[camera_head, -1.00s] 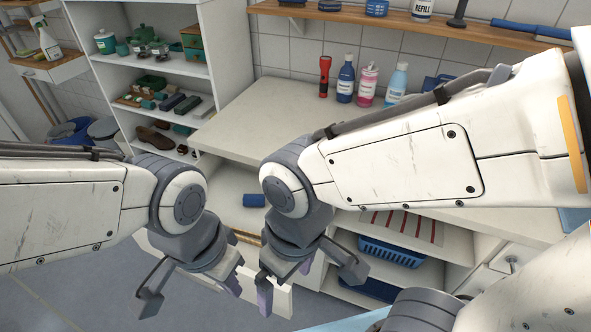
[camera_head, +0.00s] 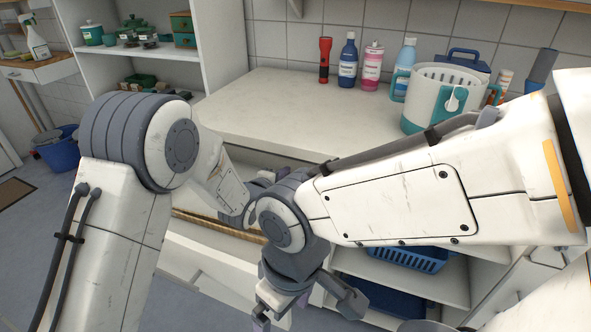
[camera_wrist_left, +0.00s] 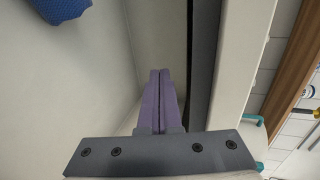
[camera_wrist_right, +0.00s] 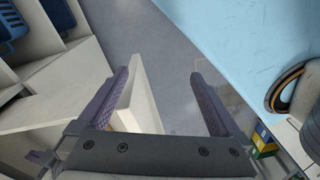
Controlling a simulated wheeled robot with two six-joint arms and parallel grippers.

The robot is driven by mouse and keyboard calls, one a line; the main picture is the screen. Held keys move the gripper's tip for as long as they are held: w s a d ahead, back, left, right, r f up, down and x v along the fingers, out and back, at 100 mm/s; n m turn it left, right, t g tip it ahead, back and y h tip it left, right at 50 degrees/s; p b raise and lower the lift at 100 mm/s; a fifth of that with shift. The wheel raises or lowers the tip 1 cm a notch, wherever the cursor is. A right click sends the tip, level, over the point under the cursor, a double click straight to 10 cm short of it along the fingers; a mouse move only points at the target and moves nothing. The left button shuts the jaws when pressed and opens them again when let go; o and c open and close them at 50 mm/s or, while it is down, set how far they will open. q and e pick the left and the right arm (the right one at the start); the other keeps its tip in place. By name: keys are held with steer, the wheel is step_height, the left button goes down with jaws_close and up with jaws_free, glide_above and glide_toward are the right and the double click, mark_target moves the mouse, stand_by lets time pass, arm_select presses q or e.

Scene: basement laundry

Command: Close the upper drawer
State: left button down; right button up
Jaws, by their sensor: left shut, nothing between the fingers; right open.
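The upper drawer is a white drawer (camera_head: 205,250) under the counter with a wooden strip along its edge. It stands pulled out, partly hidden by my arms. My left gripper (camera_wrist_left: 160,100) is shut and empty, its purple fingers together between pale panels in the left wrist view. In the head view it is mostly hidden behind my right arm, over the drawer. A blue thing (camera_wrist_left: 60,8) lies at that view's top left. My right gripper (camera_wrist_right: 160,75) is open in front of the cabinet. A white panel (camera_wrist_right: 140,102) shows between its fingers; I cannot tell whether they touch it.
The counter (camera_head: 270,115) carries a red flashlight (camera_head: 324,60), several bottles and a white-and-teal bucket (camera_head: 440,98). A blue basket (camera_head: 410,258) stands on a shelf below. A white shelf unit stands at the left.

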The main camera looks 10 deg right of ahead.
mark_target(300, 161)
arm_select(q)
steer(key=x, duration=0.8)
steer(key=shift+w+d+f, duration=0.2)
steer(key=shift+w+d, duration=0.05)
arm_select(e)
steer(key=shift+f, duration=0.15)
